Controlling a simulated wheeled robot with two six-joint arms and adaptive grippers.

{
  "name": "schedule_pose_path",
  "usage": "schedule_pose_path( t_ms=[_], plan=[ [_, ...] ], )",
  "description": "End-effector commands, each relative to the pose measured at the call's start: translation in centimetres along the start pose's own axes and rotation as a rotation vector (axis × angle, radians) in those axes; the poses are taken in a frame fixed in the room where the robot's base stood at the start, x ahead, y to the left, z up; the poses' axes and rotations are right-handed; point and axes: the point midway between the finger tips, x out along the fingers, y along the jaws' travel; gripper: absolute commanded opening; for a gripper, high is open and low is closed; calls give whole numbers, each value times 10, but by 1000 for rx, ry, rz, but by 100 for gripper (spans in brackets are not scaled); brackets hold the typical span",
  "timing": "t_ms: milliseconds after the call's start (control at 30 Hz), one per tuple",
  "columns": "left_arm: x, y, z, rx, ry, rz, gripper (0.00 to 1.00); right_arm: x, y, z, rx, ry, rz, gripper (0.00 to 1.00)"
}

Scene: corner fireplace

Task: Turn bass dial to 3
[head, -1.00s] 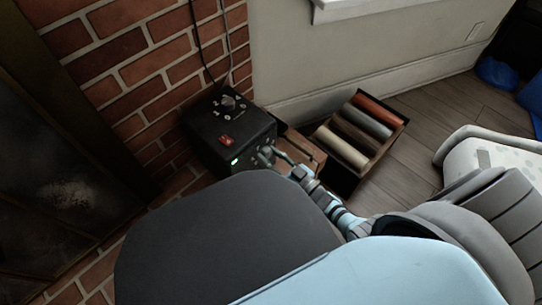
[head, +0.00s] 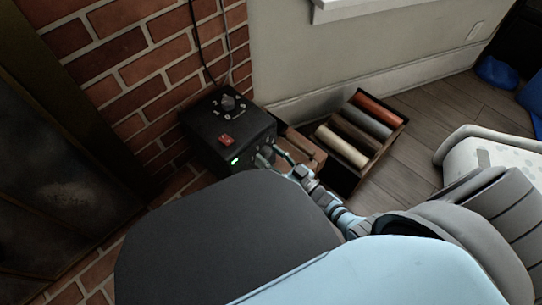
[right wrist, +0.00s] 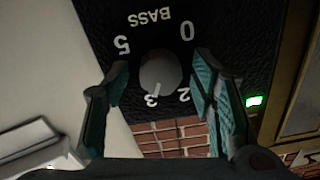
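The bass dial (right wrist: 160,72) is a round grey knob on the black front panel under the label BASS. The numerals 5, 0, 2 and 3 show around it, upside down. A faint light mark lies at the knob's edge close to the 3; I cannot read it surely. The dial belongs to a black amplifier box (head: 225,128) by the brick wall in the head view. My right gripper (right wrist: 160,82) is open, with one teal finger on each side of the dial and gaps between. It also shows at the box's front in the head view (head: 270,157). My left gripper is not in view.
A red switch (head: 226,140) and a green light (head: 235,161) are on the box. A crate (head: 350,182) with coloured rolls stands just right of it. The brick wall (head: 150,60) is close behind, with cables hanging down. Wooden floor (head: 425,140) is clear farther right.

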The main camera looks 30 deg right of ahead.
Motion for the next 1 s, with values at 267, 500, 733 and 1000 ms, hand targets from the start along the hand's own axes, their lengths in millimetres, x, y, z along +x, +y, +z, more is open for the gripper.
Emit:
schedule_pose_path(
  t_ms=[267, 500, 733, 1000],
  plan=[
    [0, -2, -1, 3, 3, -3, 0, 0, 0, 0, -1, 2, -1, 54],
    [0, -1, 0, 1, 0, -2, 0, -43, 0, 1, 0, -2, 0, 54],
    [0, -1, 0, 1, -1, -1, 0, -102, 0, 0, -1, -2, -1, 54],
    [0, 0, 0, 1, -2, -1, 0, -120, 0, 0, -1, 1, 0, 54]
  ],
)
